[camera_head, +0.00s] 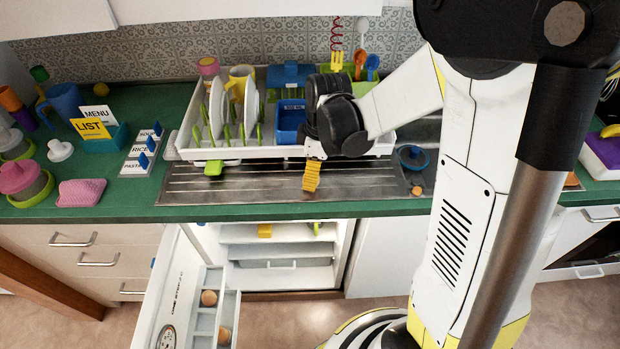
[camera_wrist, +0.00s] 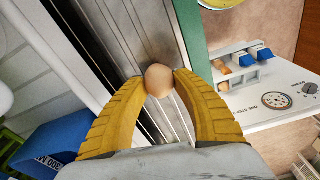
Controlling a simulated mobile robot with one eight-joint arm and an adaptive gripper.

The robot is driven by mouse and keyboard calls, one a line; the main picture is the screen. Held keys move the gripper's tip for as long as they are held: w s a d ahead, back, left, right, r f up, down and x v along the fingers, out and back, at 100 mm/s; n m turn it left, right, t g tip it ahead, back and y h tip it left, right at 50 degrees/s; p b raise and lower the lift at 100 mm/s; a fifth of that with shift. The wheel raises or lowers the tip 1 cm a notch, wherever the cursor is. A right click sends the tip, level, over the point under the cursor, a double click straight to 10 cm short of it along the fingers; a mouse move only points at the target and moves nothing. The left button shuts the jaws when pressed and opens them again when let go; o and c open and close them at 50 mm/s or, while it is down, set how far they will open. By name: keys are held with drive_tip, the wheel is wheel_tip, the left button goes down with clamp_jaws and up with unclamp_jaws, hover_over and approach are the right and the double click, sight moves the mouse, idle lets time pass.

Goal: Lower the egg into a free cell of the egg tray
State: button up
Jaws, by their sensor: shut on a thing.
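My gripper (camera_head: 312,178) hangs over the metal drainboard in the head view, its yellow fingers pointing down. In the wrist view my gripper (camera_wrist: 160,78) is shut on a light brown egg (camera_wrist: 159,82), held between the two fingertips. The egg does not show clearly in the head view. The pale egg tray (camera_head: 205,318) sits in the open fridge door, lower left of my gripper, and holds brown eggs (camera_head: 209,298). The tray also shows in the wrist view (camera_wrist: 243,79), right of the held egg. Its cells are too small to tell apart fully.
The white fridge door (camera_head: 163,282) stands open below the green counter (camera_head: 240,212). A white dish rack (camera_head: 270,151) with plates and a blue bin (camera_head: 289,122) is behind my gripper. The drainboard (camera_head: 235,187) is mostly clear.

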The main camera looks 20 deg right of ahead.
drive_tip(key=shift+r, duration=0.35)
drive_tip(key=shift+c, duration=1.2)
drive_tip(key=shift+r+p, duration=1.9)
drive_tip(key=shift+r, duration=0.3)
drive_tip(key=shift+f, duration=0.1)
